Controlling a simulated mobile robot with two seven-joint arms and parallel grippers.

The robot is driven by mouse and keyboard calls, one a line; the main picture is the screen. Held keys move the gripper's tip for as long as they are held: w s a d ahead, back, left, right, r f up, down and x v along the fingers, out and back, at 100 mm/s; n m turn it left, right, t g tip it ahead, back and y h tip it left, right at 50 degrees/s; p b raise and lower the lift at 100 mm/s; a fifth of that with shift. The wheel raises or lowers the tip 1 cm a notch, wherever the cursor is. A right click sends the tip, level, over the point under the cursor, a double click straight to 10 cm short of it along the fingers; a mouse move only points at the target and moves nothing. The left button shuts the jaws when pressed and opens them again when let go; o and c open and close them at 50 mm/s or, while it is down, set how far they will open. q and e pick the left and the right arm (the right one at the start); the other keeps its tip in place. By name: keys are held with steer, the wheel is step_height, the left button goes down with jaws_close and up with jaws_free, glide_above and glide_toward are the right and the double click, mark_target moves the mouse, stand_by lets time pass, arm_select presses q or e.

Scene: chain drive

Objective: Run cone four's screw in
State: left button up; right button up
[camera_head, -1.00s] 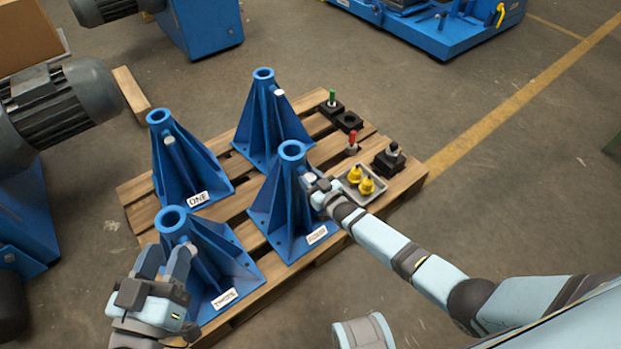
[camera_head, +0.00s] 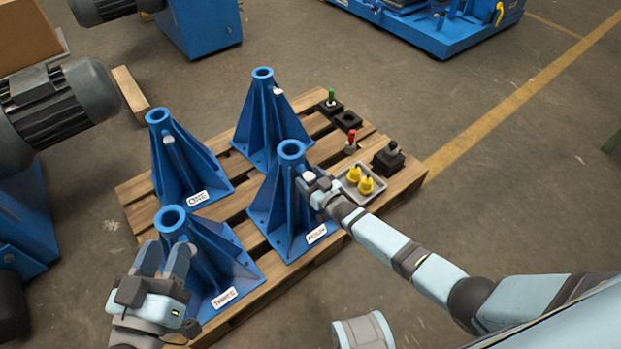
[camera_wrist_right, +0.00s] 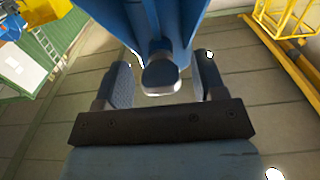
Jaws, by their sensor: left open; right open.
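Cone four is a blue ribbed cone (camera_head: 284,205) on the pallet, with a label reading like "FOUR" at its foot. Its screw (camera_wrist_right: 160,72) shows in the right wrist view as a rounded grey-blue head standing out from the blue cone. My right gripper (camera_wrist_right: 162,85) is open, with one finger on each side of the screw head and visible gaps to both. In the head view the right gripper (camera_head: 310,183) hides most of this screw. My left gripper (camera_head: 176,258) is open in front of the cone labelled three (camera_head: 208,265), close to its side.
Cone one (camera_head: 185,165) and another blue cone (camera_head: 268,125) stand at the back of the wooden pallet (camera_head: 405,178). A tray (camera_head: 350,190) with two yellow pieces lies right of cone four, near black blocks (camera_head: 388,158) and a red-topped piece (camera_head: 351,138).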

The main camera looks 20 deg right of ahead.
arm_select(q)
steer(key=shift+s, duration=0.1)
arm_select(e)
steer(key=shift+s+d, duration=0.1)
steer(key=shift+s, duration=0.15)
arm_select(q)
steer(key=s+a+f+g+y+p, duration=0.1)
steer(key=a+f+g+y+p, duration=0.1)
steer(key=f, duration=0.5)
steer(key=shift+a+g+p, duration=0.55)
steer(key=shift+g+p, duration=0.25)
steer(key=shift+p, duration=0.15)
arm_select(e)
steer(key=v, duration=1.3)
arm_select(q)
steer(key=shift+s+y, duration=0.1)
steer(key=shift+y, duration=0.2)
arm_select(e)
steer(key=shift+s, duration=0.15)
